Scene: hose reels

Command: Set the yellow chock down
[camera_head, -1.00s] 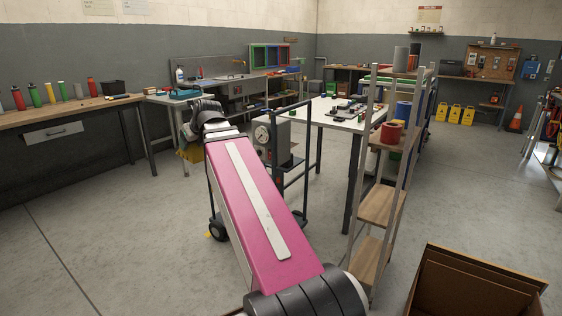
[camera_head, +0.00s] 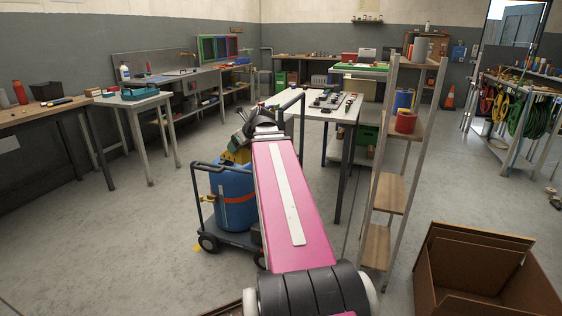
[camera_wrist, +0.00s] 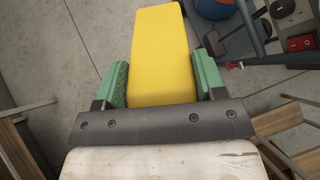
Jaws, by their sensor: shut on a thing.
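The yellow chock (camera_wrist: 162,55) is a long block in the middle of the wrist view, between the green finger pads of my gripper (camera_wrist: 163,80). The gripper is shut on it and grips its sides. Grey floor shows around the chock. In the head view, a yellow part of the chock (camera_head: 238,156) shows just left of my pink arm, in front of the blue drum's top. The arm hides much of my gripper there, and the chock's height above the floor is hard to judge.
A wheeled cart (camera_head: 229,240) carries a blue drum (camera_head: 234,197) with an orange strap. A small yellow piece (camera_head: 197,247) is on the floor by its wheel. A wooden shelf (camera_head: 391,192) and an open cardboard box (camera_head: 450,282) stand right. Floor at left is clear.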

